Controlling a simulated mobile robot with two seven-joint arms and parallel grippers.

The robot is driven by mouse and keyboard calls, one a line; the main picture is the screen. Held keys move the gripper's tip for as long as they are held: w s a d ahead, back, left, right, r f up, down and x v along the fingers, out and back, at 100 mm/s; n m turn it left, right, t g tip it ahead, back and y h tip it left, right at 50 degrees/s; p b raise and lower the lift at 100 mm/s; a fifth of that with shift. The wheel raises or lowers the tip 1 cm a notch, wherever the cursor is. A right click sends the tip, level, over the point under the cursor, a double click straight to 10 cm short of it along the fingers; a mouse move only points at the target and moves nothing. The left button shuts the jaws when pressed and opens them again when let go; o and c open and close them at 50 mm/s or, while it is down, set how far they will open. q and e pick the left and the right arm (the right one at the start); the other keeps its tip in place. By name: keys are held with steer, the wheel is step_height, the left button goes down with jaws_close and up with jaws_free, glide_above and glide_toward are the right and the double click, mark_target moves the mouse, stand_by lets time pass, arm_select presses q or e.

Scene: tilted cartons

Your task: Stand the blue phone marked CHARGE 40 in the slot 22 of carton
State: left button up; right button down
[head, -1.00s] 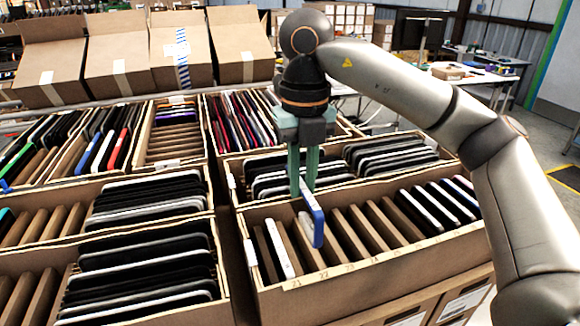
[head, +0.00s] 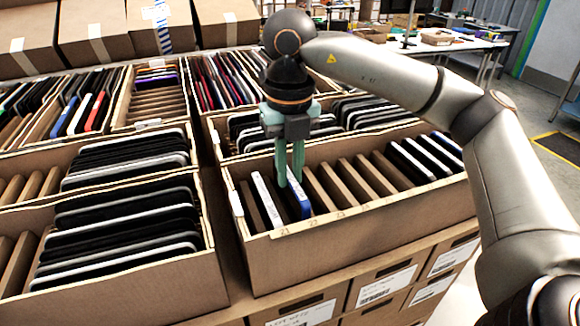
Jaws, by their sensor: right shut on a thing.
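The blue phone (head: 299,203) stands nearly upright in the near right carton (head: 350,220), its lower part sunk between cardboard dividers. It lines up roughly with the slot numbers around 22 on the rim; the CHARGE 40 marking is not readable. My right gripper (head: 291,176) is shut on the upper end of the blue phone, its fingers pointing down from above. A white-edged phone (head: 266,200) stands in the slot just left of it. How deep the blue phone sits is hidden by the front wall. My left gripper is not in view.
Empty divided slots lie right of the blue phone, then several dark phones (head: 412,160) fill the carton's right end. Cartons of phones (head: 120,250) stand at left and behind. Labelled boxes (head: 385,290) sit below.

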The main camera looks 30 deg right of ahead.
steer(key=shift+f+b, duration=0.35)
steer(key=shift+f, duration=0.1)
stand_by(0.9)
stand_by(0.5)
steer(key=c, duration=0.8)
jaws_free()
steer(key=shift+o, duration=0.2)
steer(key=shift+r, duration=0.1)
steer(key=shift+r, duration=0.35)
step_height(320, 180, up, 21)
steer(key=p, duration=0.5)
steer(key=shift+f, duration=0.15)
